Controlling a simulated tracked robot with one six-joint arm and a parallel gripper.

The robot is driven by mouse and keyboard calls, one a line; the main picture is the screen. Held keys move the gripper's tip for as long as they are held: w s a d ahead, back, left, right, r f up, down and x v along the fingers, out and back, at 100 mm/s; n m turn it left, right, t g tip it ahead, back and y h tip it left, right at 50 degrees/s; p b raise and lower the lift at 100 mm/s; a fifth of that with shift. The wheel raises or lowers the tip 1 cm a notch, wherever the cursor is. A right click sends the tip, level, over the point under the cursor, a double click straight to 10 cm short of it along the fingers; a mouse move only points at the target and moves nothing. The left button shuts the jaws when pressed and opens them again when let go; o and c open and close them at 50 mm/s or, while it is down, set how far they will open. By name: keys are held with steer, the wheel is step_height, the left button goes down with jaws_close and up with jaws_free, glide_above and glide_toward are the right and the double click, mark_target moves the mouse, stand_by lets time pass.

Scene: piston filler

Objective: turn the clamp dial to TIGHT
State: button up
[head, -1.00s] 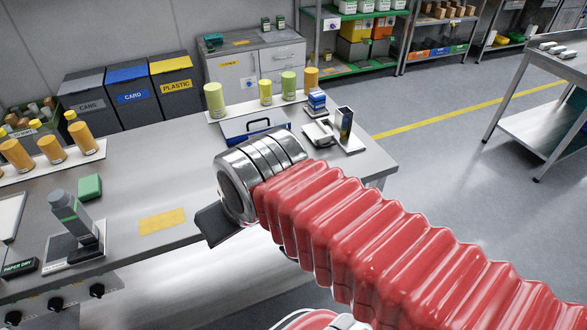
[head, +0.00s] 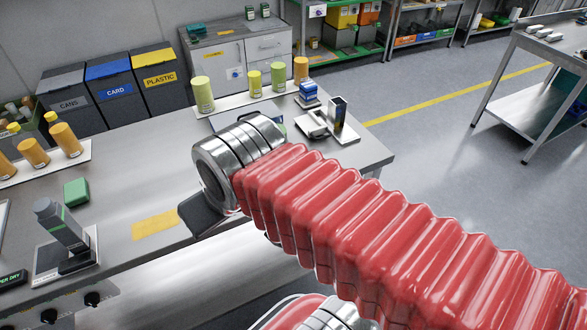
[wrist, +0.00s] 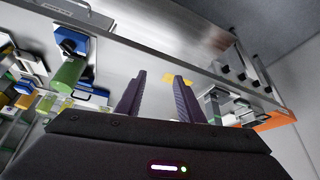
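Black dials (head: 92,299) sit on the front panel below the bench's near edge, at the lower left of the head view. Their labels and pointers are too small to read, so I cannot tell which is the clamp dial or where it points. A row of dark knobs (wrist: 241,76) also shows along the bench edge at the right of the wrist view. My gripper (wrist: 159,75) has its two dark fingers apart with nothing between them, clear of the knobs. In the head view my arm's wrist hides most of it; only a dark part shows beside the bench's front edge.
On the bench are a grey-and-green device (head: 62,235), a green block (head: 76,192), a yellow patch (head: 156,224), orange cylinders (head: 66,140) and yellow-green bottles (head: 203,94). Bins (head: 110,92) stand behind. Floor is open to the right, before a steel table (head: 530,105).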

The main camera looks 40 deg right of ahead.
steer(key=shift+o, duration=1.4)
steer(key=shift+d, duration=0.15)
steer(key=w+d+f+m, duration=0.1)
steer(key=w+d, duration=0.1)
steer(key=d, duration=1)
steer(key=w+d+f+m+g+h, duration=0.1)
steer(key=w+d+m, duration=0.1)
steer(key=d, duration=1.1)
steer(key=shift+w+f, duration=0.2)
steer(key=shift+d, duration=0.1)
steer(key=shift+x, duration=6.9)
steer(key=shift+s+d, duration=0.1)
steer(key=shift+s, duration=0.05)
steer(key=c, duration=1)
